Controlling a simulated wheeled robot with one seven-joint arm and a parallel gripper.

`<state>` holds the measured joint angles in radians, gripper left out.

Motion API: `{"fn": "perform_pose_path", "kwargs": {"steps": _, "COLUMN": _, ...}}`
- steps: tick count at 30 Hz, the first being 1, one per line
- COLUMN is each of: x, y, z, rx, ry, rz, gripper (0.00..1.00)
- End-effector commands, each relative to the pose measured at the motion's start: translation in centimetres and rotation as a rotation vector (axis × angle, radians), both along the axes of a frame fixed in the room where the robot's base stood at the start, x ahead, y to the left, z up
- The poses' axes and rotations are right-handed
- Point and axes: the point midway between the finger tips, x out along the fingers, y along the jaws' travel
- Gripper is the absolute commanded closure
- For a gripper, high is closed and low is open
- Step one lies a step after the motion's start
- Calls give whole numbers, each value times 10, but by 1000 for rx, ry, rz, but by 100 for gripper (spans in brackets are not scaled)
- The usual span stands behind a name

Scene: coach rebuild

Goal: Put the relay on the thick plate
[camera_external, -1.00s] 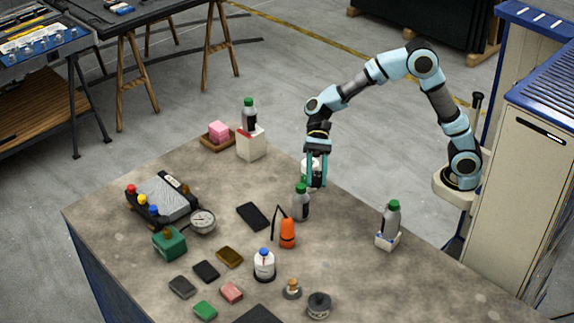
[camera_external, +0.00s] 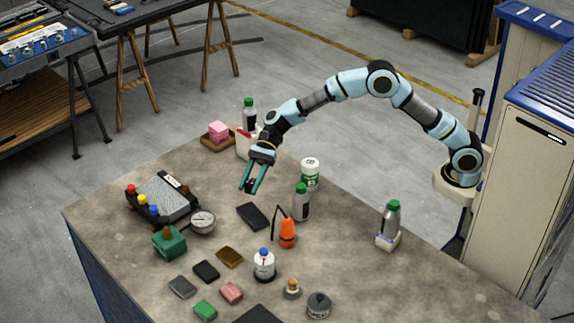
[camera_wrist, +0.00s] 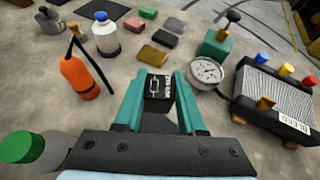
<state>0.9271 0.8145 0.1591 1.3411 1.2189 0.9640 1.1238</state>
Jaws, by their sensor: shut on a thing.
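My gripper (camera_external: 250,187) is shut on a small black block with white markings, which I take as the relay (camera_wrist: 158,88). It holds the relay between teal fingers, above the table's back part. In the external view the relay (camera_external: 250,184) is a dark spot at the fingertips. A flat black plate (camera_external: 252,216) lies on the table just in front of the gripper; in the wrist view I cannot make it out clearly. A larger dark plate (camera_external: 257,315) is cut off at the front edge. I cannot tell which is the thick plate.
A gauge (camera_external: 203,222) and a ribbed device with coloured knobs (camera_external: 163,200) stand left. An orange bottle (camera_external: 287,233) with a black hose and a green-capped bottle (camera_external: 301,204) stand right. Several small coloured blocks, including a gold one (camera_external: 229,257), lie towards the front.

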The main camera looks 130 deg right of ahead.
Motion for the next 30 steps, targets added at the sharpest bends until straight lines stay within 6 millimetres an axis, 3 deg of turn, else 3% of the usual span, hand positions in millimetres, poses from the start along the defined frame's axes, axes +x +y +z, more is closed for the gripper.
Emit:
{"fn": "perform_pose_path", "kwargs": {"steps": 7, "x": 0, "y": 1, "z": -44, "rx": 4, "ry": 3, "rz": 0, "gripper": 100}}
{"fn": "perform_pose_path", "kwargs": {"steps": 21, "x": -1, "y": 0, "z": -94, "rx": 2, "ry": 2, "rz": 1, "gripper": 100}}
{"fn": "perform_pose_path", "kwargs": {"steps": 30, "x": 0, "y": 0, "z": -98, "rx": 0, "ry": 0, "rz": 1, "gripper": 100}}
